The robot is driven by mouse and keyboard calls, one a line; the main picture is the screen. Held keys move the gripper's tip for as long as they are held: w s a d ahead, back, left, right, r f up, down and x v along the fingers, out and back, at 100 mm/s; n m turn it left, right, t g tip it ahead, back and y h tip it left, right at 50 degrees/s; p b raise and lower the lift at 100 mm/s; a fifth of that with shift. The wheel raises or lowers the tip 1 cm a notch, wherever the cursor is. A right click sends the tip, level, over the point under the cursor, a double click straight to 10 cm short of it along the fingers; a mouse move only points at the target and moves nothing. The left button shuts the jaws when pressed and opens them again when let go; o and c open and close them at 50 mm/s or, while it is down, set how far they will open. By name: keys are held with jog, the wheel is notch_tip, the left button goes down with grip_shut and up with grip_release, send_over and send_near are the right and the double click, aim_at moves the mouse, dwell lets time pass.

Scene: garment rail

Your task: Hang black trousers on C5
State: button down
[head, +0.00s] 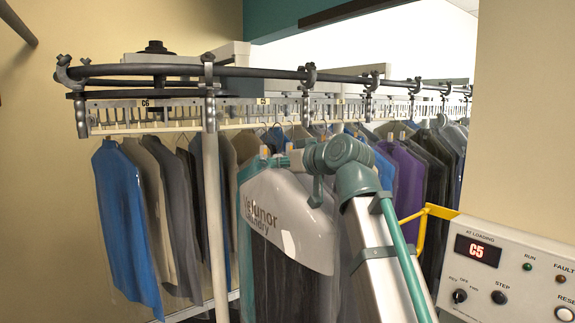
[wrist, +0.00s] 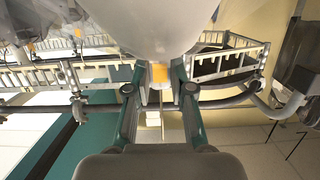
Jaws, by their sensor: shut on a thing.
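The black trousers (head: 272,280) hang in a clear cover with a white printed top (head: 290,205), in front of the rail in the head view. My gripper (head: 277,160) is above the cover's top. In the wrist view my gripper (wrist: 160,92) is shut around the hanger neck, by a yellow-orange tag (wrist: 159,75); the white cover top (wrist: 150,25) fills the upper middle. A slotted rail section (head: 263,112) behind bears a small label that seems to read C5 (head: 263,101). Whether the hanger hook touches the rail is hidden.
The section labelled C6 (head: 148,103) is at left, with a blue garment (head: 127,225) and others below. An upright post (head: 214,220) stands left of the trousers. More garments (head: 405,175) crowd the right. The control panel (head: 510,270) displays C5; a yellow bracket (head: 423,225) adjoins it.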

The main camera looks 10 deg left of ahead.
jog(key=shift+w+a+r+x, duration=0.1)
jog(key=shift+r+x, duration=0.5)
jog(key=shift+x, duration=2.05)
jog(key=shift+w+a+r+x, duration=0.1)
jog(key=shift+r+x, duration=0.45)
jog(key=shift+x, duration=2.15)
jog(key=shift+w+a+r+x, duration=0.1)
jog(key=shift+r+x, duration=0.5)
jog(key=shift+x, duration=2.05)
jog(key=shift+w, duration=0.1)
jog(key=shift+w+a+r+b, duration=0.35)
jog(key=shift+w+a, duration=0.2)
jog(key=shift+a, duration=0.15)
jog(key=shift+w+a+r+b, duration=0.3)
jog(key=shift+w+a, duration=0.3)
jog(key=shift+a, duration=0.15)
jog(key=shift+w+a, duration=0.15)
jog(key=shift+r+b+x, duration=0.25)
jog(key=shift+b+x, duration=0.1)
jog(key=shift+x, duration=0.75)
jog(key=shift+r+b+x, duration=0.2)
jog(key=shift+b+x, duration=0.1)
jog(key=shift+x, duration=0.85)
jog(key=shift+f+b, duration=0.65)
jog(key=shift+f, duration=0.75)
